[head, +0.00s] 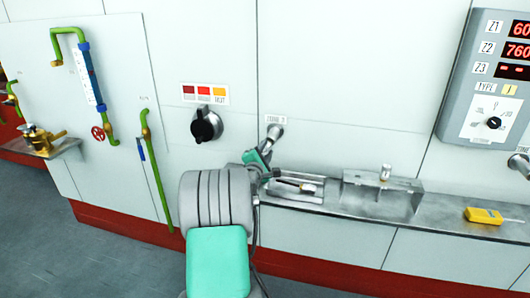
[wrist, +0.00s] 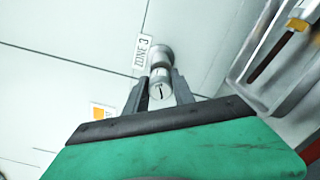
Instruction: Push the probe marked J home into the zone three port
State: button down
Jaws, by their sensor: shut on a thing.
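In the wrist view my gripper (wrist: 160,88) is shut on the grey round head of a probe (wrist: 158,93). A dark mark on its end face looks like a J seen tilted. The zone three port (wrist: 161,56) is a grey metal fitting on the wall just beyond the probe, beside the ZONE 3 label (wrist: 142,51). Probe and port look roughly in line. The probe's head hides how far its stem is inside. In the head view my gripper (head: 264,160) is at the port (head: 274,131), and the held probe is mostly hidden there.
A metal ledge (head: 335,225) runs below, with a shallow tray (head: 312,194) and a steel box (head: 356,201). A yellow handheld meter (head: 484,216) lies on the right. A black knob (head: 206,126) sticks out left of the port. The control box (head: 497,75) shows dashes for Z3.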

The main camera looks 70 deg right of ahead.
jog(key=shift+d, duration=0.35)
jog(key=c, duration=1)
grip_release()
jog(key=shift+o, duration=0.2)
jog(key=shift+a+f, duration=0.1)
jog(key=shift+a, duration=0.2)
jog(key=s+a+b, duration=0.1)
jog(key=a, duration=0.6)
jog(key=shift+s+a, duration=0.1)
